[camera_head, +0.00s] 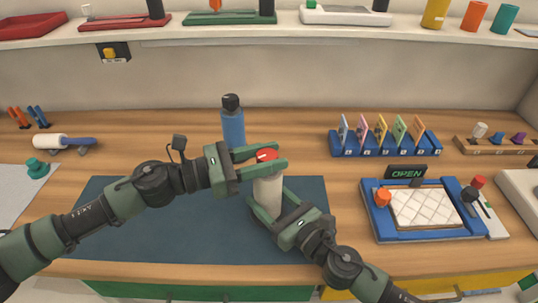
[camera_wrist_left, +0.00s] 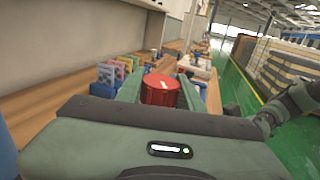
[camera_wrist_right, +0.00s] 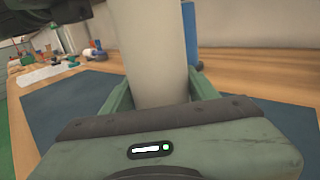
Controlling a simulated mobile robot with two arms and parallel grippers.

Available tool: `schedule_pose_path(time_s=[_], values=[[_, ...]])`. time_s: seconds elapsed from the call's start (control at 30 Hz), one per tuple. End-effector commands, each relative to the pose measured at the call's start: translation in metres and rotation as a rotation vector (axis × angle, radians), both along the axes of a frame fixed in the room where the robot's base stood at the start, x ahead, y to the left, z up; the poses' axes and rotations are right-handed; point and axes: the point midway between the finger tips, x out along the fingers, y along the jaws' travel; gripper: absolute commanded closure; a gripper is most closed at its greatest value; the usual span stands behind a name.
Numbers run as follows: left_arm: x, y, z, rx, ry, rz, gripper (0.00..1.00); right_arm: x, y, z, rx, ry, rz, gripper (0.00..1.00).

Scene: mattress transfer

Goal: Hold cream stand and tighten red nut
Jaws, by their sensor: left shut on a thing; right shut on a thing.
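The cream stand (camera_head: 267,196) is upright over the dark blue mat (camera_head: 150,235) in the middle of the bench. The red nut (camera_head: 266,155) sits on its top. My left gripper (camera_head: 277,156) is shut on the red nut, one finger on each side. The nut also shows between the fingers in the left wrist view (camera_wrist_left: 160,90). My right gripper (camera_head: 263,208) is shut on the cream stand lower down, and the stand fills the middle of the right wrist view (camera_wrist_right: 150,55). The stand's foot is hidden by my right gripper.
A blue bottle with a black cap (camera_head: 232,122) stands just behind the stand. A blue rack of coloured cards (camera_head: 385,145) and a blue tray with a white quilted pad (camera_head: 425,208) are to the right. The mat's left part is clear.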

Motion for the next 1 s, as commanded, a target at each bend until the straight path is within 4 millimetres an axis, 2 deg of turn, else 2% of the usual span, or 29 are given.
schedule_pose_path(time_s=[0.03,0.7,1.0], values=[[0.0046,0.0016,0.0008,-0.001,-0.003,-0.034,1.0,-0.0006,0.0013,0.0033,0.004,-0.005,0.003,1.0],[0.0019,-0.0004,0.0027,-0.005,-0.006,-0.665,1.0,-0.0012,0.0016,0.0028,0.0,-0.006,0.005,1.0],[0.0008,-0.0001,0.0021,-0.005,-0.007,-0.866,1.0,-0.0016,0.0019,0.0026,0.0,-0.006,0.006,1.0]])
